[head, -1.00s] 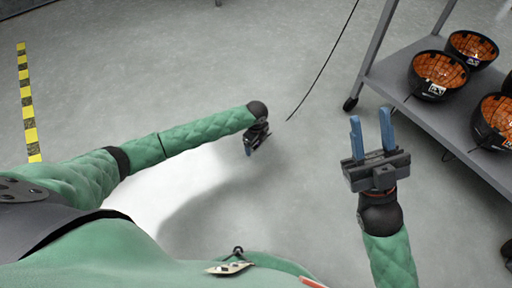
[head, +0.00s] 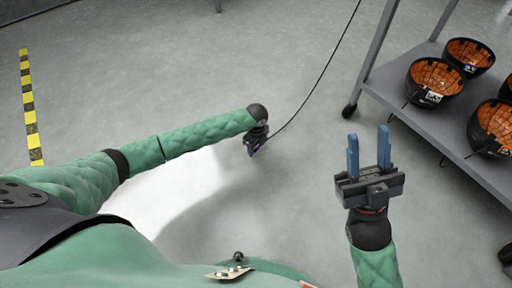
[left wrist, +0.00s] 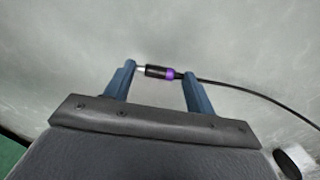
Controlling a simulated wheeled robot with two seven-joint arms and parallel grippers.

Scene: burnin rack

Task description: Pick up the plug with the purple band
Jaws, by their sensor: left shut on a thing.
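The plug with the purple band (left wrist: 158,71) is black with a light metal tip and lies crosswise between the blue fingertips in the left wrist view. A thin black cable (left wrist: 250,92) runs from it to the right. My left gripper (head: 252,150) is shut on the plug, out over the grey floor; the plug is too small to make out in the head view. The cable (head: 322,82) runs from that gripper up to the top edge. My right gripper (head: 368,146) is open and empty, its blue fingers pointing away.
A grey wheeled rack (head: 420,125) stands at the right. Its shelf holds several black bowl-shaped things with orange insides, one of them here (head: 435,82). A yellow and black floor strip (head: 30,110) is at the left. The floor between is clear.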

